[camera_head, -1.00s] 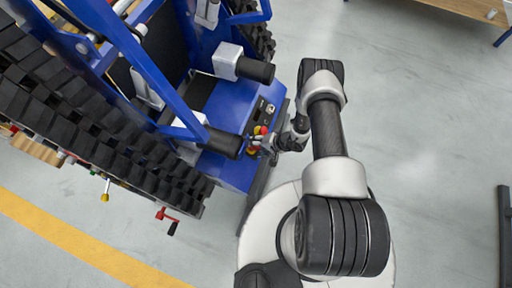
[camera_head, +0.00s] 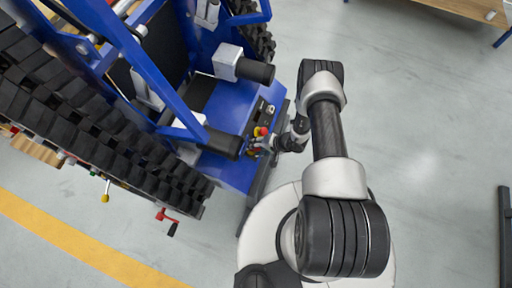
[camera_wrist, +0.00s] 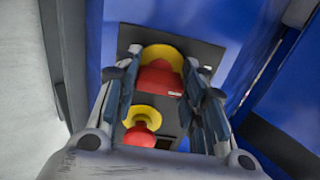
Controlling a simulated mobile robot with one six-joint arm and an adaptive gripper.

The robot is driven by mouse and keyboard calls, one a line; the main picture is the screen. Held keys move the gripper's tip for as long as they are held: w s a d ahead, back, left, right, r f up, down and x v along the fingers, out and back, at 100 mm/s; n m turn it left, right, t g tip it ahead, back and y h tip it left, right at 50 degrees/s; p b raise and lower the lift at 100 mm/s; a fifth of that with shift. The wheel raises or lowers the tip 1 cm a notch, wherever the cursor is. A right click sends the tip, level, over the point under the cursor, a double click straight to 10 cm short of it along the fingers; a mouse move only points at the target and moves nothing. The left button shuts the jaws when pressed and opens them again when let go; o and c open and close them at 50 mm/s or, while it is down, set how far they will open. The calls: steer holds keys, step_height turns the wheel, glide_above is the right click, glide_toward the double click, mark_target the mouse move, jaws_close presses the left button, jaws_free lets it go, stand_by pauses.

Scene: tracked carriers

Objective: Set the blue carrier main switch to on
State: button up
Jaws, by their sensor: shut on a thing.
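The blue carrier (camera_head: 230,165) stands at the left in the head view, with its dark control panel (camera_head: 271,108) on the end facing my arm. In the wrist view a red switch knob (camera_wrist: 160,80) sits on a yellow round plate (camera_wrist: 164,53) on the panel. I take it as the main switch. My gripper (camera_wrist: 162,74) is shut on this knob, one finger on each side. A second red knob (camera_wrist: 139,135) on a yellow ring lies nearer the wrist, between the fingers. The fingers hide parts of the panel, and I cannot read the switch's setting.
Black tracks (camera_head: 105,140) run along the carrier's side. A black-ended grey handle (camera_head: 245,65) and a similar bar (camera_head: 222,142) jut out near the panel. A wooden table (camera_head: 465,8) stands at top right. The floor to the right is mostly clear.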

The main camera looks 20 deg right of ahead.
steer(key=m+b, duration=0.1)
steer(key=m, duration=0.3)
steer(key=shift+m, duration=0.3)
steer(key=m+b, duration=0.1)
steer(key=m, duration=0.3)
steer(key=shift+m, duration=0.3)
steer(key=m+b, duration=0.1)
steer(key=m, duration=0.3)
steer(key=shift+w+m+b, duration=0.1)
steer(key=shift+m+b, duration=0.7)
steer(key=shift+m, duration=1.5)
steer(key=o, duration=1.1)
steer(key=shift+c, duration=0.2)
